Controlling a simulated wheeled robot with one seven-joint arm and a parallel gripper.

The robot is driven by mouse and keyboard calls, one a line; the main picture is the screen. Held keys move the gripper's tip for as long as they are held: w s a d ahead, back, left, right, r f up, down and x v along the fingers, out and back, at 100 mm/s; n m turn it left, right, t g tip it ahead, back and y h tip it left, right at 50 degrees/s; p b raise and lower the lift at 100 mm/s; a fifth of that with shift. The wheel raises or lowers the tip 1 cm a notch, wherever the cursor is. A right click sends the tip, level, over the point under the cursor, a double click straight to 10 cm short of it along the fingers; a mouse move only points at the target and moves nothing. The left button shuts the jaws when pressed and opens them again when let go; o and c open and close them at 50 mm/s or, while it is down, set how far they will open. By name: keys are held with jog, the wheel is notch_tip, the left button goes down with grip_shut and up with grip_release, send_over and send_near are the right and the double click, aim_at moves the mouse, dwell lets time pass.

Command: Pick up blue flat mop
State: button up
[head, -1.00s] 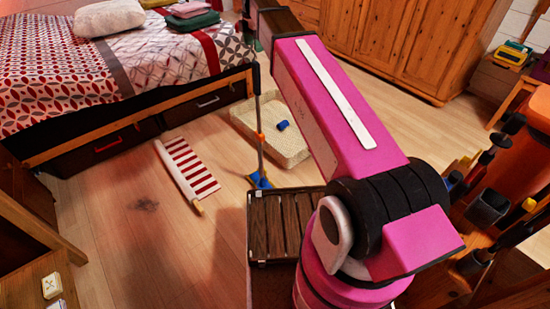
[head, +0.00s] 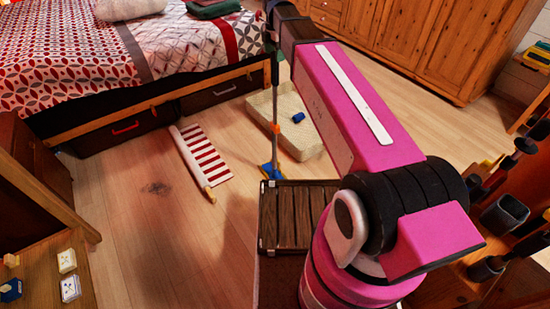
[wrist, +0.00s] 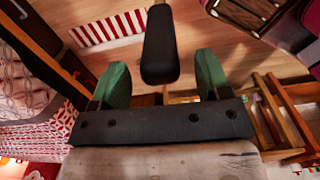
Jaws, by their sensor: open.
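The blue flat mop stands upright in the head view, its blue head (head: 271,171) on the floor beside the wooden slatted surface. Its thin pole (head: 275,95) has an orange joint and rises beside my arm. In the wrist view my gripper (wrist: 161,78) is open, with green fingers apart. A dark, rounded, elongated piece (wrist: 160,45) shows between the fingers; I cannot tell whether it is the top of the mop's handle or whether anything touches it. In the head view my gripper is mostly hidden at the top of the arm.
A bed (head: 130,60) with drawers stands at the left. A striped red-and-white mat (head: 205,155) lies on the floor. A cream pet bed (head: 300,140) holding a small blue object lies behind the mop. A wooden cabinet (head: 420,35) stands at the back. Open floor lies left of the mop.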

notch_tip(320, 180, down, 2)
jog(key=shift+f, duration=0.1)
jog(key=shift+c, duration=0.3)
jog(key=c, duration=1.2)
